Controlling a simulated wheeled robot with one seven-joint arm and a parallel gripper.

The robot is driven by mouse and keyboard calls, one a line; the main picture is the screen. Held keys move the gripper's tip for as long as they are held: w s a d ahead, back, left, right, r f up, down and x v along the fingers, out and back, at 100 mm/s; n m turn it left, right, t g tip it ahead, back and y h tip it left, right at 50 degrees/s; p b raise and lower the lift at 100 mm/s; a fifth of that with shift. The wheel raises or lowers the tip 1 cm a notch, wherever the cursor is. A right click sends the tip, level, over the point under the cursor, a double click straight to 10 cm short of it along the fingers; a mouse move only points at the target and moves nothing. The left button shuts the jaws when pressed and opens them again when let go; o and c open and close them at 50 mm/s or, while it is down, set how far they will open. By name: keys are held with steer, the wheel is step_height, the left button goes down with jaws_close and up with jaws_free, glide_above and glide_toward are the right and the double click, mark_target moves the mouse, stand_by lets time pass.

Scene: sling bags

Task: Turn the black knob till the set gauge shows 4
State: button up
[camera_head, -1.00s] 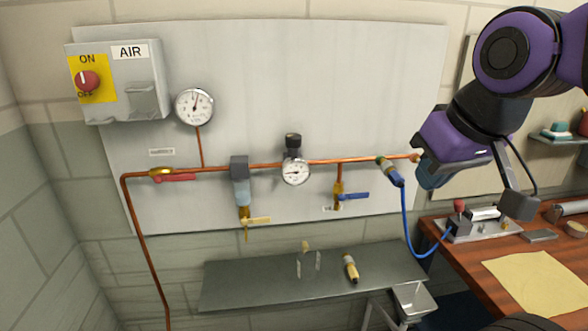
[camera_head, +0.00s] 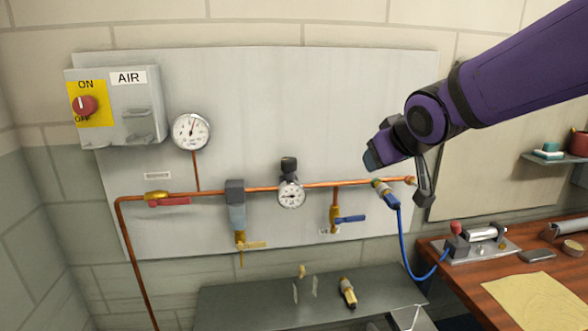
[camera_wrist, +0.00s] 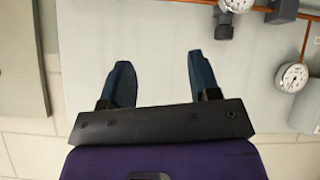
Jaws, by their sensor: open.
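The black knob (camera_head: 288,164) sits on top of the regulator on the copper pipe. The set gauge (camera_head: 291,194), a small white dial, is just below the knob; its reading is too small to tell. My gripper (camera_head: 372,158) is to the right of the knob, in front of the board, apart from it. In the wrist view my gripper (camera_wrist: 158,80) is open, with nothing between its two blue fingers. There the knob (camera_wrist: 223,29) shows at the upper right, beyond the right finger, and the set gauge (camera_wrist: 239,4) is cut by the top edge.
A larger gauge (camera_head: 191,131) stands above the pipe (camera_head: 260,189) at left. The red-handled valve (camera_head: 168,202), filter (camera_head: 237,205) and blue-handled valve (camera_head: 348,219) are along the pipe. A blue hose (camera_head: 402,245) hangs at right. A grey shelf (camera_head: 240,310) is below.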

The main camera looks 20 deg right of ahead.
steer(key=w+f+n+t+y, duration=0.3)
steer(key=w, duration=0.7)
steer(key=n+t+y, duration=0.1)
steer(key=n+y, duration=0.3)
steer(key=y, duration=0.6)
glide_toward(295, 167)
steer(key=x, duration=1)
steer(key=shift+w, duration=0.3)
steer(key=c, duration=0.6)
steer(key=shift+c, duration=0.2)
steer(key=shift+s+m+t+h, duration=0.1)
steer(key=shift+m+t+h, duration=0.2)
steer(key=shift+m, duration=0.1)
